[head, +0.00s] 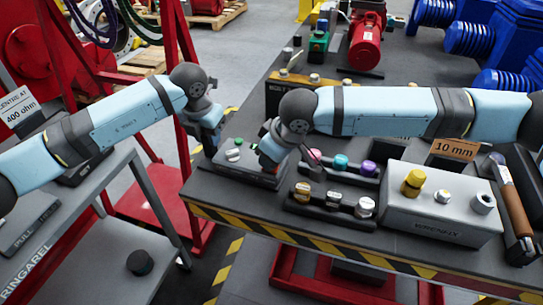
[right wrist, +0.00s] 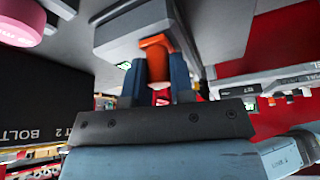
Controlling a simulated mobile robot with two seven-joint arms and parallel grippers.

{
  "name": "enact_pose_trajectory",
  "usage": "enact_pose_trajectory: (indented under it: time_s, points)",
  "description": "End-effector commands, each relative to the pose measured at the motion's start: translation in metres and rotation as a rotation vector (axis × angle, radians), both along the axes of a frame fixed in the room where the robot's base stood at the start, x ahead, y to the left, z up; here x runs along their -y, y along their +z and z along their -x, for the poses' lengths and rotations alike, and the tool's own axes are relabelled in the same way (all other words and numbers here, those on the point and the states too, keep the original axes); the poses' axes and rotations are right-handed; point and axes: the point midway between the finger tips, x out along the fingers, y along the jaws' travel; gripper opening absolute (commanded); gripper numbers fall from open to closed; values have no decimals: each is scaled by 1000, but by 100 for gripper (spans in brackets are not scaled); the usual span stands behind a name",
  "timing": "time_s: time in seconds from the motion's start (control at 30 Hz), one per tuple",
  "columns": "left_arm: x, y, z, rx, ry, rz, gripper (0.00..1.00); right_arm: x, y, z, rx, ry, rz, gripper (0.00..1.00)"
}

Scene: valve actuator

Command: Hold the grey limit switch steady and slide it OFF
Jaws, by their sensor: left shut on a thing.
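A low grey box (head: 240,172), which looks like the limit switch, sits at the left end of the dark table. It has small green and white parts on top. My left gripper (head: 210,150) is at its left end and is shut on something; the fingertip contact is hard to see. My right gripper (head: 266,163) is over its right part and hides some of it. In the right wrist view, the fingers of my right gripper (right wrist: 157,85) stand either side of an orange part (right wrist: 156,60) below a grey body (right wrist: 130,28). I cannot tell whether they press on it.
Right of the grippers are a rack of coloured knobs (head: 341,163), a rack of metal-topped knobs (head: 334,197) and a grey box with fittings (head: 410,206). A hammer (head: 513,208) lies at the right. A grey cart (head: 122,172) stands left, across a floor gap.

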Motion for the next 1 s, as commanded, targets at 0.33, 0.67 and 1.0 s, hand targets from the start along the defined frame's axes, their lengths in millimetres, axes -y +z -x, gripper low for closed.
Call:
enact_pose_trajectory:
  time_s: [0.33,0.67,1.0]
  points:
    - [1,-5,3,-10,-4,-3,0,-26,-1,-12,0,0,-1,0]
    - [2,-5,3,-9,-6,-2,0,-32,1,-15,4,1,-4,25]
    - [2,-5,3,-8,-4,-1,0,-31,0,-15,1,0,-2,48]
